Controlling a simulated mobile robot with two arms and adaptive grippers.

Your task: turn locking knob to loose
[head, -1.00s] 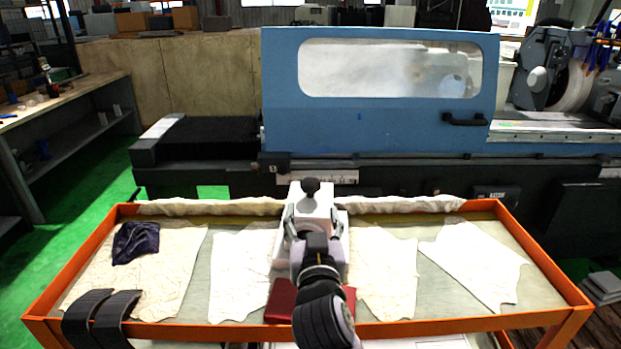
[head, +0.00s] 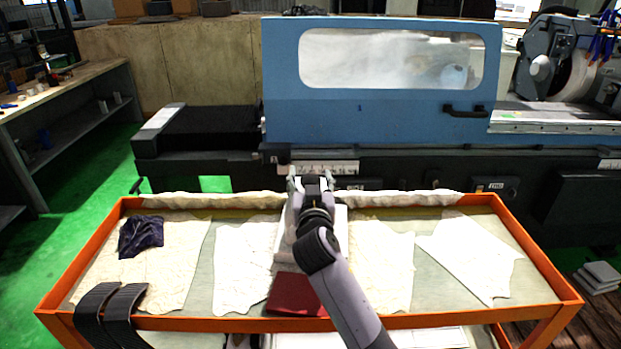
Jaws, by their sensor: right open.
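My right gripper (head: 311,173) is over the middle of the orange-rimmed cart, pointing away from me. Its two fingers are apart. A white device (head: 341,235) stands on the cart under and behind my right wrist, and only parts of it show. Its black knob, the likely locking knob, is hidden behind my gripper. I cannot tell whether the fingers are around the knob or touching it.
The orange-rimmed cart (head: 60,290) holds pale cloths, a dark blue cloth (head: 141,236) and a dark red block (head: 297,294). The blue grinder (head: 380,110) stands behind it. A workbench (head: 70,90) is at the left.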

